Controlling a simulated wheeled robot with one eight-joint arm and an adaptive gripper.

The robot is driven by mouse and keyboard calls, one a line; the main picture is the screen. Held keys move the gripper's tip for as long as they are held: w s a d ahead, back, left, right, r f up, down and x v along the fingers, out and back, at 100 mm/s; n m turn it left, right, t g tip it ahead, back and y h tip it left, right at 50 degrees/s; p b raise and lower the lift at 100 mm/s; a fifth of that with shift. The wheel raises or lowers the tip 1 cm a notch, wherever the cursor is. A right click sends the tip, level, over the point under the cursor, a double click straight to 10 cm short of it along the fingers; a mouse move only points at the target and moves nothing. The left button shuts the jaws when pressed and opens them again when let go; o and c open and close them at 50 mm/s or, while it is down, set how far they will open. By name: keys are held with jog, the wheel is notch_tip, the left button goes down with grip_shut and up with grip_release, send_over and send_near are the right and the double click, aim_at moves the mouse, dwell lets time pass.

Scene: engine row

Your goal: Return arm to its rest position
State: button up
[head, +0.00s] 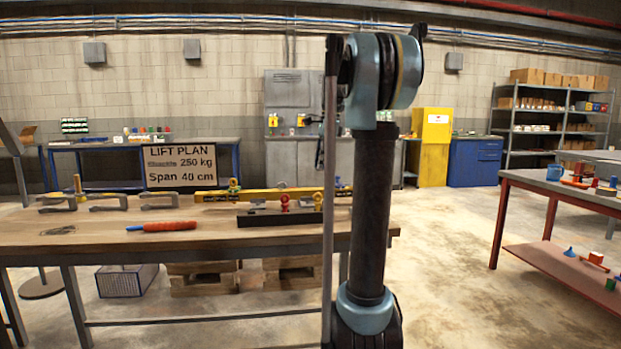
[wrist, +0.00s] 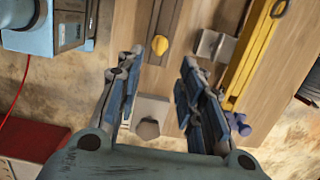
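My arm (head: 372,200) stands upright in the head view, in front of the wooden bench. Its blue-grey elbow is near the top and a dark link runs straight down. My gripper does not show clearly in the head view. In the wrist view my gripper (wrist: 156,75) has its two blue-padded fingers spread wide. A pale grey block with a hexagonal mark (wrist: 148,116) shows between the fingers, with gaps at both sides. It looks to lie beyond them, but its distance is hard to tell. Nothing is gripped.
The bench (head: 60,232) holds a yellow beam (head: 207,196), a dark beam (head: 255,218), grey clamps (head: 108,202) and a red-handled tool (head: 170,226). The yellow beam also shows in the wrist view (wrist: 250,55). A red-framed table (head: 527,183) stands right; the floor between is clear.

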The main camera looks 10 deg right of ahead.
jog(key=s+a+f+n+t+h, duration=0.1)
jog(key=s+f+n+t, duration=0.1)
jog(key=s+f+n, duration=1.6)
jog(key=s+f, duration=1.4)
jog(key=s, duration=0.2)
jog(key=shift+s+a+h, duration=0.25)
jog(key=shift+a+h, duration=0.15)
jog(key=shift+w+f, duration=0.25)
jog(key=shift+w, duration=0.2)
